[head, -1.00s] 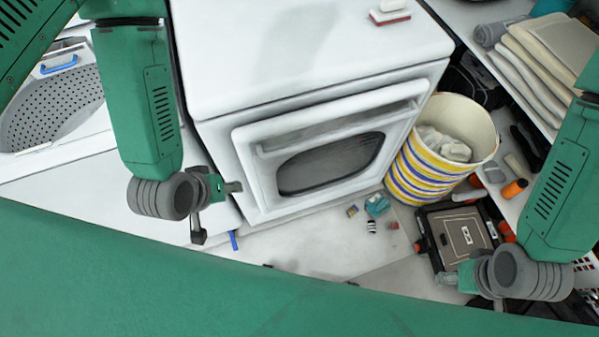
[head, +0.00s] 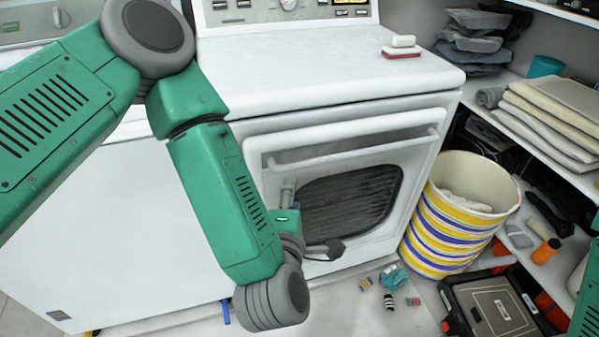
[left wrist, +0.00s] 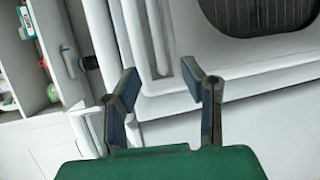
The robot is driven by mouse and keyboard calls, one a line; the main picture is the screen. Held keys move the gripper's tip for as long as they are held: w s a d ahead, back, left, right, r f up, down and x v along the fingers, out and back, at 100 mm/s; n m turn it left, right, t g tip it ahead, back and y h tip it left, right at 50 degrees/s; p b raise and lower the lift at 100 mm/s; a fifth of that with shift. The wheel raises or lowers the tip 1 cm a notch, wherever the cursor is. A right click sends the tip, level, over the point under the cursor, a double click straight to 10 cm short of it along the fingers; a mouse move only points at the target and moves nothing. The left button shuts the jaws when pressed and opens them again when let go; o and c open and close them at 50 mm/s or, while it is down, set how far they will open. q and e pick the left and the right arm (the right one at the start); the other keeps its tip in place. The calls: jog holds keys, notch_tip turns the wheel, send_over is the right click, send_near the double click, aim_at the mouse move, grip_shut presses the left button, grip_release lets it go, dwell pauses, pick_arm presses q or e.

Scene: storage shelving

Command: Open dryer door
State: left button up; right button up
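The white dryer (head: 330,75) stands in the middle of the head view. Its door (head: 410,165) looks shut, with a dark window (head: 350,200) and a horizontal bar handle (head: 360,145) above it. My left gripper (head: 312,220) is in front of the door's left part, below the handle's left end, with its fingers apart. In the left wrist view, the left gripper (left wrist: 163,88) is open and empty. The dark window (left wrist: 260,12) is at top right there, and pale bars (left wrist: 150,40) run up and down beyond the fingers. My right gripper is out of view.
A striped basket (head: 455,225) with cloth stands right of the dryer. Small items (head: 395,275) lie on the floor before it. A black case (head: 495,310) and shelves with folded towels (head: 555,105) are at right. A white appliance (head: 110,220) stands left.

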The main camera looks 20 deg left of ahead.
aim_at(311, 165)
pick_arm(q)
jog(key=w, duration=0.2)
jog(key=w+d, duration=0.1)
jog(key=w, duration=0.2)
jog(key=w+d+f+b, duration=0.1)
jog(key=w, duration=0.1)
jog(key=shift+w, duration=0.15)
jog(key=w+a, duration=0.1)
jog(key=w+a+f, duration=0.1)
jog(key=w, duration=0.1)
jog(key=w+a, duration=0.1)
jog(key=w, duration=0.1)
jog(key=shift+a+f, duration=0.15)
jog(key=shift+a, duration=0.2)
jog(key=shift+w+d, duration=0.15)
jog(key=shift+d, duration=1)
jog(key=shift+c, duration=0.8)
grip_shut()
jog(key=shift+a, duration=0.75)
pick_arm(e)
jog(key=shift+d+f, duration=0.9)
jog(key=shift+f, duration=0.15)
pick_arm(q)
jog(key=shift+d, duration=0.1)
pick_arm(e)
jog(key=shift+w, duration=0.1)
